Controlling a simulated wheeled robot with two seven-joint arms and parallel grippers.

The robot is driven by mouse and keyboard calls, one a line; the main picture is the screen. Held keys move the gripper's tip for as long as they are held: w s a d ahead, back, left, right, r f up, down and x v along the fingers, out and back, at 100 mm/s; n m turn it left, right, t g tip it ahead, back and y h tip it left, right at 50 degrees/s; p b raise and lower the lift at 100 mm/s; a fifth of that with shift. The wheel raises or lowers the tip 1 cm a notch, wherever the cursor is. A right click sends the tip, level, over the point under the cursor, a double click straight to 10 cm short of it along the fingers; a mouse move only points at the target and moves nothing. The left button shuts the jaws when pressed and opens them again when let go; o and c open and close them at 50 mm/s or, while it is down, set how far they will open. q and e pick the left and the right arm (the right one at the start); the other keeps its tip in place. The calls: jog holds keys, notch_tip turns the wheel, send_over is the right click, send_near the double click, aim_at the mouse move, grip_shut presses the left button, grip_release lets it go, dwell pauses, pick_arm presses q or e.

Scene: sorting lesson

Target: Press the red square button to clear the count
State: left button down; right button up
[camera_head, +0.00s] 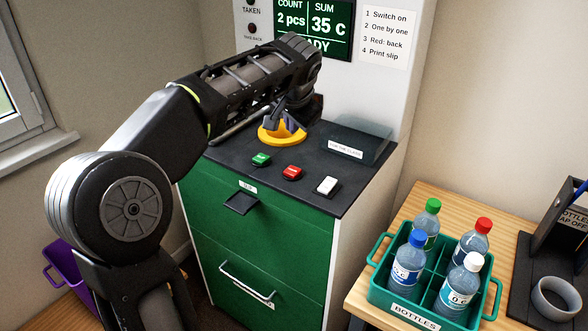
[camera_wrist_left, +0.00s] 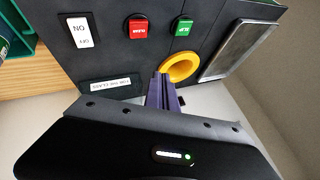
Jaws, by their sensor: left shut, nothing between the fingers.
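The red square button (camera_head: 291,173) sits on the dark top of the green cabinet, between a green button (camera_head: 261,159) and a white rocker switch (camera_head: 327,185). In the left wrist view the red button (camera_wrist_left: 138,28) appears at the top, its face clear. My left gripper (camera_head: 292,124) is shut and empty, by the yellow ring (camera_head: 268,137), behind the buttons and apart from the red one. In the wrist view its fingers (camera_wrist_left: 165,88) lie beside the ring. The display (camera_head: 312,26) reads COUNT 2 pcs and SUM 35 c; its lower line is partly hidden. My right gripper is not in view.
A dark box (camera_head: 357,141) with a white label stands on the cabinet top, right of the ring. A teal crate (camera_head: 402,312) with several capped bottles is on the wooden table at the right. My left arm crosses above the cabinet's left side.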

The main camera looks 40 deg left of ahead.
pick_arm(q)
jog(key=b, duration=0.7)
send_near(293, 171)
jog(key=shift+w+a+f, duration=0.85)
jog(key=shift+w+a, duration=0.1)
jog(key=shift+w, duration=0.2)
jog(key=shift+w+a+f, duration=0.9)
jog(key=shift+w, duration=0.25)
jog(key=shift+f, duration=0.1)
jog(key=shift+f+b, duration=0.3)
jog(key=shift+b, duration=0.15)
jog(key=shift+f+b, duration=0.45)
jog(key=shift+f, duration=0.1)
jog(key=shift+r, duration=0.1)
dwell(0.3)
jog(key=shift+r+p, duration=0.8)
jog(key=shift+r, duration=0.05)
notch_tip(293, 171, up, 5)
jog(key=p, duration=0.4)
